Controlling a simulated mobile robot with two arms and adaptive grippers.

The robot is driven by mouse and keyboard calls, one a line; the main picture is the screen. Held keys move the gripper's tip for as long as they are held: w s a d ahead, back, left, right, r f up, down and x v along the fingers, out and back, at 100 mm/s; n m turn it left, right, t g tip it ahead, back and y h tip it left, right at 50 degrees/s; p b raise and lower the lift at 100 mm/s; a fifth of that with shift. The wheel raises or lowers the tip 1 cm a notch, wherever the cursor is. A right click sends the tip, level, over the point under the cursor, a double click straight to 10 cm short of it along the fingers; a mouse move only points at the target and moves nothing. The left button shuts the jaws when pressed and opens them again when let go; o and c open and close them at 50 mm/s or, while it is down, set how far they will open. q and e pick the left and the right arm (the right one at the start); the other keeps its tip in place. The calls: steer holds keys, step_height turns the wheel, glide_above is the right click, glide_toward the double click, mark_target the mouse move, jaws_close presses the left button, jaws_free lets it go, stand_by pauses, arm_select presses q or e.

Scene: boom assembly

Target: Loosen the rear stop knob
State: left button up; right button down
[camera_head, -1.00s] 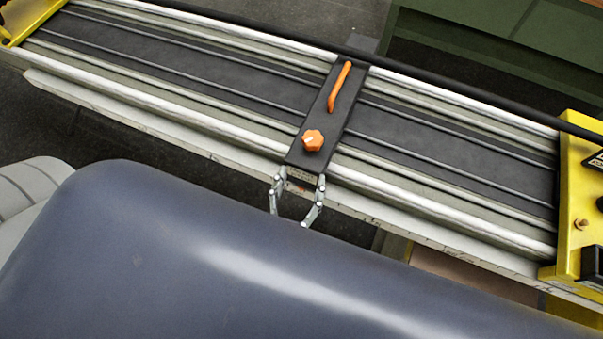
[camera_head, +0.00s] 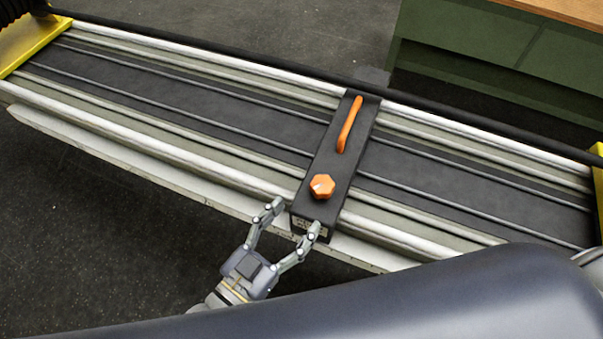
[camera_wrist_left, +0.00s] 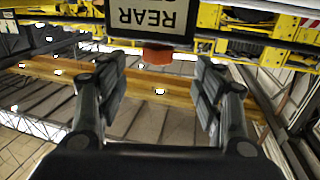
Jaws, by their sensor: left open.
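The orange rear stop knob (camera_head: 322,186) sits on the front end of a black stop block (camera_head: 327,165) that lies across the rail. It has several flat sides. My left gripper (camera_head: 295,219) is open and empty, its fingers at the block's front end, just below and left of the knob. In the left wrist view, an upside-down REAR label (camera_wrist_left: 152,17) shows at the top. An orange piece, seemingly the knob (camera_wrist_left: 158,54), shows just below it, beyond the open fingers of the left gripper (camera_wrist_left: 160,88). Whether the fingers touch the block, I cannot tell. My right gripper is out of view.
The long rail (camera_head: 190,112) runs on both sides, with a yellow end piece (camera_head: 35,45) at left. A green cabinet (camera_head: 480,45) stands behind. Floor at lower left is clear.

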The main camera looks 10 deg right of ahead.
mark_target(315, 195)
arm_select(q)
steer(key=shift+r+p+x, duration=0.2)
steer(key=shift+p+x, duration=0.15)
steer(key=shift+x, duration=0.65)
steer(key=p+x, duration=0.1)
steer(key=x, duration=0.2)
steer(key=shift+w+d+r, duration=0.15)
steer(key=shift+w+d, duration=0.05)
steer(key=shift+d, duration=0.15)
steer(key=x, duration=0.3)
steer(key=shift+w+p, duration=0.1)
steer(key=shift+p, duration=0.25)
steer(key=shift+w+d, duration=0.35)
steer(key=shift+d, duration=0.05)
steer(key=shift+f, duration=0.25)
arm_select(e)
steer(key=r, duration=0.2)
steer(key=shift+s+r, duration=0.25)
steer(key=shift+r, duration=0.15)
